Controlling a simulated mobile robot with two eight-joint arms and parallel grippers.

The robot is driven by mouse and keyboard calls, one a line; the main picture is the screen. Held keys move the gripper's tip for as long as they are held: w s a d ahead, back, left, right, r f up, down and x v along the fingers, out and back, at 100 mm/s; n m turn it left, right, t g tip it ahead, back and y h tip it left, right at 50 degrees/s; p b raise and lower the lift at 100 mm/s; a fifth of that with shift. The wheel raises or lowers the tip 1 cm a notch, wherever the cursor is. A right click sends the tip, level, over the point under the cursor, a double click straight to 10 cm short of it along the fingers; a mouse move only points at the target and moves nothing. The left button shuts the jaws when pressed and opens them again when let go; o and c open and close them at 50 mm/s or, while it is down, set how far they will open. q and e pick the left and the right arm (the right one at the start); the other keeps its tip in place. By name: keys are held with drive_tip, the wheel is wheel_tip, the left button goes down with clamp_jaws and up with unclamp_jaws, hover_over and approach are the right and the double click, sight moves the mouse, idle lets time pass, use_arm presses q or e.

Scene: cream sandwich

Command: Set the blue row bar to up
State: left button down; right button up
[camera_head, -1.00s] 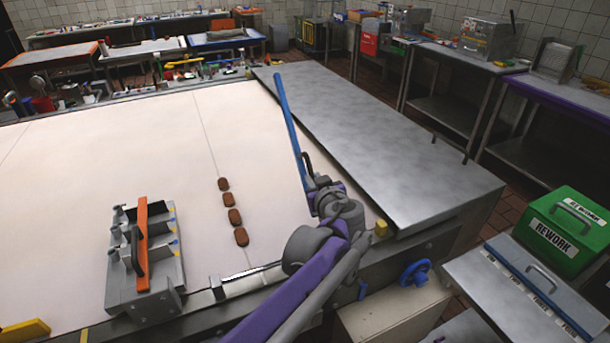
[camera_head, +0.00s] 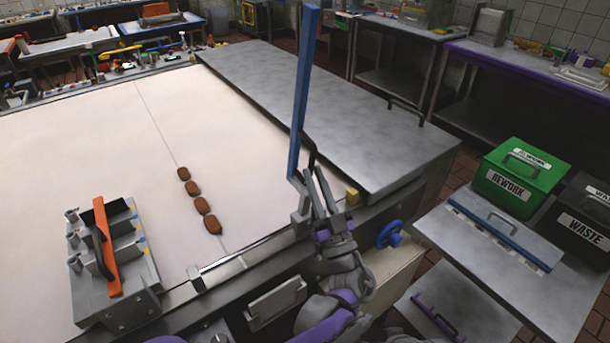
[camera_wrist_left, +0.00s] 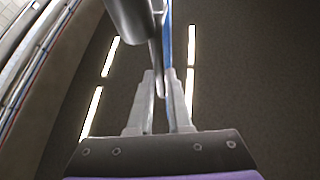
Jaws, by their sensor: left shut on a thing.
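The blue row bar (camera_head: 303,90) rises steeply from the right part of the pale belt, in front of the steel cover, nearly vertical in the head view. Its dark handle (camera_head: 313,155) is at its lower part. My left gripper (camera_head: 318,185) is shut on this handle, with its fingers pointing up. In the left wrist view the fingers (camera_wrist_left: 160,88) close around the grey handle (camera_wrist_left: 156,55), and a thin strip of the blue bar (camera_wrist_left: 167,40) shows behind it. My right gripper is not in view.
Several brown biscuits (camera_head: 194,190) lie in a row on the pale belt (camera_head: 90,140). A grey fixture with an orange bar (camera_head: 105,225) stands at the left. The steel cover (camera_head: 340,115) lies behind the bar. A green REWORK bin (camera_head: 520,180) and black WASTE bin (camera_head: 580,215) are at right.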

use_arm(q)
drive_tip(key=shift+s+d+f+m+t+h+b, duration=0.15)
drive_tip(key=shift+s+d+f+m+t+b, duration=0.2)
drive_tip(key=shift+s+t+b, duration=0.2)
drive_tip(key=shift+s+d+f+m+t+h+b, duration=0.15)
drive_tip(key=shift+s+d+f+m+t+b, duration=0.2)
drive_tip(key=shift+s+t, duration=0.3)
drive_tip(key=c, duration=0.8)
unclamp_jaws()
drive_tip(key=shift+c, duration=0.2)
drive_tip(key=b+v, duration=0.1)
drive_tip(key=v, duration=0.6)
drive_tip(key=shift+f+b, duration=0.2)
drive_tip(key=shift+b, duration=0.1)
drive_tip(key=shift+s, duration=0.1)
